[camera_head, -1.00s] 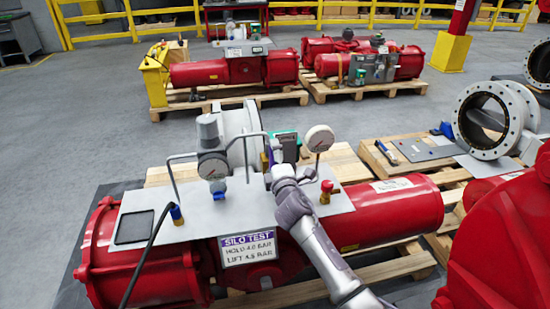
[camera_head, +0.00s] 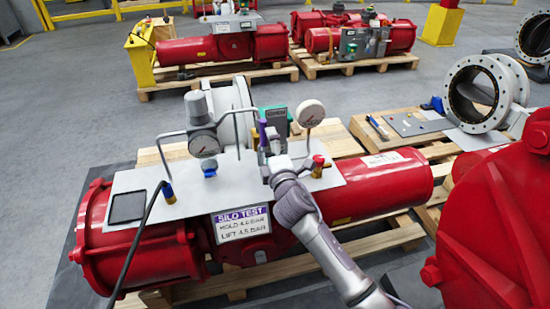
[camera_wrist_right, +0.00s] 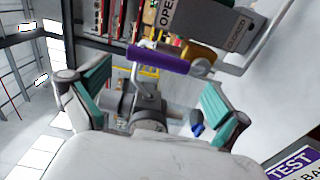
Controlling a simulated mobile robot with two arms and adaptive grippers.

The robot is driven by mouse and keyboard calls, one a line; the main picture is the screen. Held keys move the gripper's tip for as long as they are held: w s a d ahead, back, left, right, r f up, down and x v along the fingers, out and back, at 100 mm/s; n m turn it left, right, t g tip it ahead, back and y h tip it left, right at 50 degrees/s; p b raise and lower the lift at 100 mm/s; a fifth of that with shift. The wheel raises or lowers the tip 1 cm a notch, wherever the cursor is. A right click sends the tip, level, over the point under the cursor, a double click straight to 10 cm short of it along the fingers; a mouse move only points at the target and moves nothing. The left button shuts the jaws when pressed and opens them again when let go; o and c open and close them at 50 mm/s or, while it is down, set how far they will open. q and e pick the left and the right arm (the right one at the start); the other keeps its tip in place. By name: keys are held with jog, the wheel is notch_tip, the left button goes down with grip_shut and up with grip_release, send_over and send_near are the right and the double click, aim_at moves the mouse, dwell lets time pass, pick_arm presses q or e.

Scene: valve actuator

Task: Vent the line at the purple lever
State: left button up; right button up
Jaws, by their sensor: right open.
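The purple lever (camera_head: 263,133) stands at the back of the grey panel (camera_head: 150,182), beside the green-edged box. In the right wrist view the purple lever (camera_wrist_right: 158,60) lies nearly level, joined to a brass valve body (camera_wrist_right: 198,56) on a grey pipe. My right gripper (camera_head: 270,157) is over the panel, on the near side of the lever. In the wrist view its two fingers (camera_wrist_right: 150,105) are wide apart with nothing gripped; the lever shows above and beyond them, apparently untouched. A plate (camera_wrist_right: 215,18) there reads OPEN and CLOSED. My left gripper is not in view.
A gauge (camera_head: 204,143) with a grey regulator stands left of my gripper. Another gauge (camera_head: 311,113) and a red knob (camera_head: 318,160) stand to its right. A grey pipe loop (camera_head: 170,150) rises at left. The SILO TEST sign (camera_head: 241,223) hangs in front.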

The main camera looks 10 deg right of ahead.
jog(key=s, duration=0.5)
jog(key=shift+s+d, duration=0.1)
jog(key=shift+s, duration=0.2)
notch_tip(320, 180, down, 19)
jog(key=s+d+m+g, duration=0.2)
jog(key=s+m+g, duration=0.1)
jog(key=g, duration=0.1)
jog(key=s+d+f+m+g, duration=0.25)
jog(key=s+f, duration=0.45)
jog(key=f, duration=0.4)
jog(key=s+d+f+m+g, duration=0.1)
jog(key=s+f+m+g, duration=0.15)
jog(key=s+f, duration=0.6)
jog(key=s+d+f+m+g, duration=0.1)
jog(key=s+f+m+g, duration=0.1)
jog(key=s+f, duration=0.4)
jog(key=s+d+f+m+g, duration=0.2)
jog(key=s+f, duration=0.5)
jog(key=s, duration=1)
jog(key=s+d+f+m+g, duration=0.1)
jog(key=s+f+m+g, duration=0.3)
jog(key=s+f, duration=0.3)
jog(key=s, duration=0.5)
jog(key=shift+d+h, duration=0.3)
